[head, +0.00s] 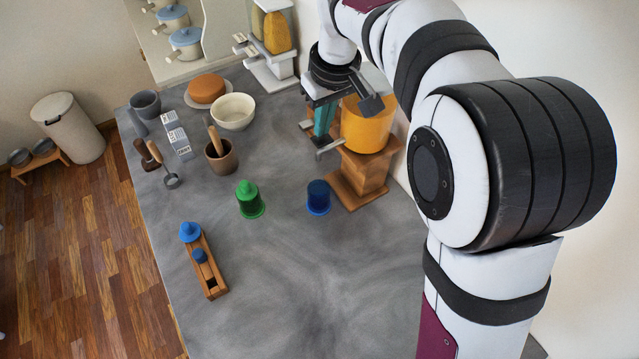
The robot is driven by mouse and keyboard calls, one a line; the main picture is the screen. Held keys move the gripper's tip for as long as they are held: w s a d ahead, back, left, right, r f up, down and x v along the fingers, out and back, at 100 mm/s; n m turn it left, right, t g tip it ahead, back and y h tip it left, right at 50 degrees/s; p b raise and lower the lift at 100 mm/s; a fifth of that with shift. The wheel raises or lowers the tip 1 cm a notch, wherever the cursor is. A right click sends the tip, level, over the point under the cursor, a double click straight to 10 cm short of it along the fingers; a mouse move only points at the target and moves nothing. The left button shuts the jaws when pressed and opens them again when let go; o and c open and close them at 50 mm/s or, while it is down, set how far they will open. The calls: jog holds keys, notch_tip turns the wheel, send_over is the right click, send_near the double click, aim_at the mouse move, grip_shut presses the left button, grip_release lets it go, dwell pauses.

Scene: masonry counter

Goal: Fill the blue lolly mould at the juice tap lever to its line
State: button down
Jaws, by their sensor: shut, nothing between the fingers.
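The blue lolly mould (318,198) stands upright on the counter, in front of the juice dispenser's wooden stand (358,178). Its inside looks dark, and I cannot make out the fill level or the line. The dispenser's orange juice tank (366,126) sits on that stand, partly behind my arm. The grey tap lever (329,149) sticks out to the left from the tank's lower front. My gripper (321,136), with teal fingers, points down just above the lever, shut and empty. I cannot tell whether the fingertips touch the lever.
A green mould (249,199) stands left of the blue one. A wooden rack (211,277) with blue pieces lies front left. A brown pot (220,158), white bowl (233,111) and cake (207,88) stand farther back. The counter's front middle is clear.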

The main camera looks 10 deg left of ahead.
jog(key=shift+f, duration=0.8)
dwell(5.3)
notch_tip(320, 180, up, 4)
jog(key=shift+r, duration=0.5)
jog(key=shift+d, duration=0.1)
jog(key=s+d+f+m+g, duration=0.1)
jog(key=s+d+m, duration=0.9)
jog(key=s+d, duration=0.7)
jog(key=s+f+m, duration=0.4)
jog(key=s+f, duration=0.1)
jog(key=s, duration=0.6)
jog(key=shift+s+m+g, duration=0.3)
jog(key=shift+g, duration=0.1)
